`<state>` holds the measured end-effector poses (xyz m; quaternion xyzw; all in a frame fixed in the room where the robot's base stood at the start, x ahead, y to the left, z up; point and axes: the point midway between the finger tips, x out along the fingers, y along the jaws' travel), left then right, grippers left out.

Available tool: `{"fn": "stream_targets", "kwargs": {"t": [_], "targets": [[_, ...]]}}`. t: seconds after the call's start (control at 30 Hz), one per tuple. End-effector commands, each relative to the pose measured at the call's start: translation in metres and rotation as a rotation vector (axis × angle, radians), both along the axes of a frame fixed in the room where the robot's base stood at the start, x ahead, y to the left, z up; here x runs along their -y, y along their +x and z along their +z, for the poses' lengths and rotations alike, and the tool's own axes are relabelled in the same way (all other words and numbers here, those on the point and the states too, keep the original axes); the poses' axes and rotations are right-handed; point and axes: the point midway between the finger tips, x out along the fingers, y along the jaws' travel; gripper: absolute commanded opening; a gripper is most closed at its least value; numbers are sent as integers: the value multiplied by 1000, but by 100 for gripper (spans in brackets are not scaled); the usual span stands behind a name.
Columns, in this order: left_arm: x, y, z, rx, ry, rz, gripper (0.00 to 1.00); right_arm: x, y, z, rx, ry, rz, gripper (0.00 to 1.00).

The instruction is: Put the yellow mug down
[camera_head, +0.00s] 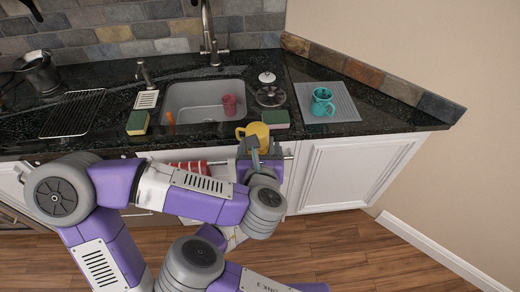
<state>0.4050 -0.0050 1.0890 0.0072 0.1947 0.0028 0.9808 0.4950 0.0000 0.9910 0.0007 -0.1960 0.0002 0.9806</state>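The yellow mug (262,130) is at the front edge of the dark counter (330,127), just in front of the sink. It looks roughly upright, with its handle to the left. My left gripper (252,147) is at the near side of the mug, and its fingers appear closed on it. The gripper covers the mug's lower part, so I cannot tell whether its base touches the counter. My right gripper is not in view.
A green-topped sponge (276,119) sits close right of the mug; another (137,123) is left of the sink (190,108). A pink cup (230,105) is in the sink. A teal mug (322,102) stands on a grey mat (345,110). A glass pot (269,94) stands between. Bare counter lies right.

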Motion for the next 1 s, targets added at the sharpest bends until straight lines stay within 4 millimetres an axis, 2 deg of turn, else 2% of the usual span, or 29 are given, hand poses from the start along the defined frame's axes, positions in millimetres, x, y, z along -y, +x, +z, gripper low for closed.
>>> {"fn": "stream_targets", "kwargs": {"t": [0.17,0.5,0.7,1.0], "targets": [[3,13,-5,-5,-21,-2,79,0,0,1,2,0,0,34],[2,72,-30,-6,-20,0,79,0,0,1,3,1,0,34],[2,98,-41,-4,-20,0,79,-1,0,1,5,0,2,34],[2,110,-46,-3,-17,-4,79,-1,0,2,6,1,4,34]]}}
